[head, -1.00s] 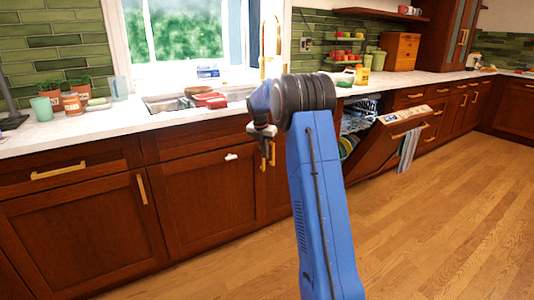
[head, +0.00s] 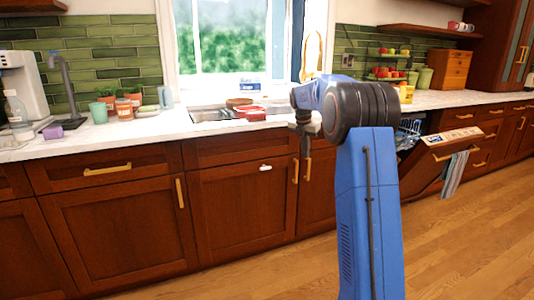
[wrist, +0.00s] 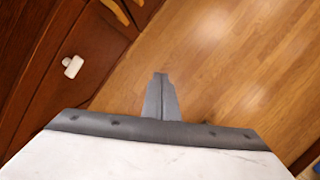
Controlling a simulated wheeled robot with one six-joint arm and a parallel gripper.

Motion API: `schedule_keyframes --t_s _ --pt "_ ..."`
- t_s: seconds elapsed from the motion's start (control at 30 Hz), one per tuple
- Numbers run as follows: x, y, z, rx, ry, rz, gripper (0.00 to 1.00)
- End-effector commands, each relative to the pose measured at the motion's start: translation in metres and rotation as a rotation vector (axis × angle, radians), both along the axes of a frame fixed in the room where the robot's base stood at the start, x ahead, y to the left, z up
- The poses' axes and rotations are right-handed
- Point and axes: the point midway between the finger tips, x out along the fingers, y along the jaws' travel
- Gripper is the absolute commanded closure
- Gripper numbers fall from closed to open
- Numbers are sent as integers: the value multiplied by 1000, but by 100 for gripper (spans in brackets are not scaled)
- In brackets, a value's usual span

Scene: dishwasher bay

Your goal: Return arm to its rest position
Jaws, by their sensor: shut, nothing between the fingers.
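My gripper shows in the wrist view (wrist: 161,95) with its fingers together and nothing between them, pointing down over the wooden floor. In the head view my blue arm (head: 368,210) stands upright at right of centre and bends left at the top. The gripper (head: 306,150) hangs at its end in front of the lower cabinets, partly dark against them. It touches nothing that I can make out.
The half-open dishwasher door (head: 452,138) is right of my arm, with a striped towel (head: 454,174) hanging from it. The white counter (head: 150,129) runs behind, with a sink (head: 212,114). A white cabinet latch (wrist: 72,66) is left of my gripper. Open floor (head: 470,255) lies at right.

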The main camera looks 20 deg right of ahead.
Motion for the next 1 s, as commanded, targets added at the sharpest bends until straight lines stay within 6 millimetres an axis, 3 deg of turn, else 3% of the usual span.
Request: schedule_keyframes --t_s 0.2,0.37,0.7,1.0 --pt "-5 6 5 4 -9 -21 100" --pt "-31 30 23 27 -53 -130 100" --pt "-121 102 58 121 -177 -486 100" --pt "-207 157 68 224 -270 -802 100"
